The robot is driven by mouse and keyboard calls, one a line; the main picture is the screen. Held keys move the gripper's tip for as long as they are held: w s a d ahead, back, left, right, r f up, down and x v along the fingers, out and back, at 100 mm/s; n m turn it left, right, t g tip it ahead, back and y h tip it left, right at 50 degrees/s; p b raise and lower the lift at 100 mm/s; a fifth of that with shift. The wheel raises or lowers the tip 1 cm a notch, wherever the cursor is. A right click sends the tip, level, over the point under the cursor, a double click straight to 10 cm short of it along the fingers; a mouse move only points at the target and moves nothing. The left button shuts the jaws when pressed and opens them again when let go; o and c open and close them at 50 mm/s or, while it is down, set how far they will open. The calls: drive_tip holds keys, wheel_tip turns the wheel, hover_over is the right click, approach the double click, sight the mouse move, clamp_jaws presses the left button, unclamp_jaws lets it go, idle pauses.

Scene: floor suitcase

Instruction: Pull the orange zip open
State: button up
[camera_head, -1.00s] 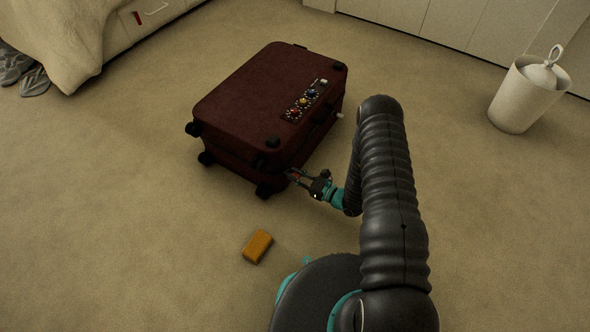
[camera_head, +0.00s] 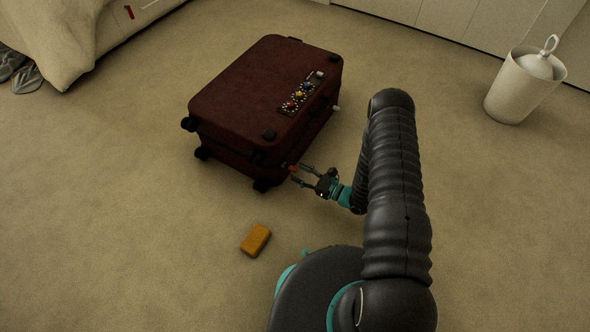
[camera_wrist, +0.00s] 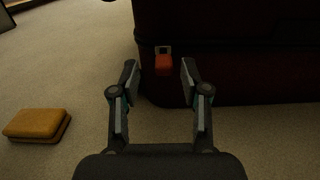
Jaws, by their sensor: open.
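The dark red suitcase (camera_head: 262,95) lies flat on the carpet. The orange zip pull (camera_wrist: 163,62) hangs on the suitcase's side in the wrist view. It shows as a small red-orange spot (camera_head: 293,169) in the head view, near the suitcase's front corner. My gripper (camera_head: 302,176) is open beside that corner. In the wrist view my gripper (camera_wrist: 160,72) has its two fingers to the left and right of the zip pull, apart from each other. Whether the pull lies fully between the fingertips or just beyond them I cannot tell.
An orange-brown block (camera_head: 255,240) lies on the carpet in front of the suitcase; it also shows in the wrist view (camera_wrist: 38,124). A white bin (camera_head: 522,86) stands at the right. A draped bed (camera_head: 50,35) is at upper left.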

drive_tip(key=v, duration=0.8)
drive_tip(key=shift+a, duration=0.1)
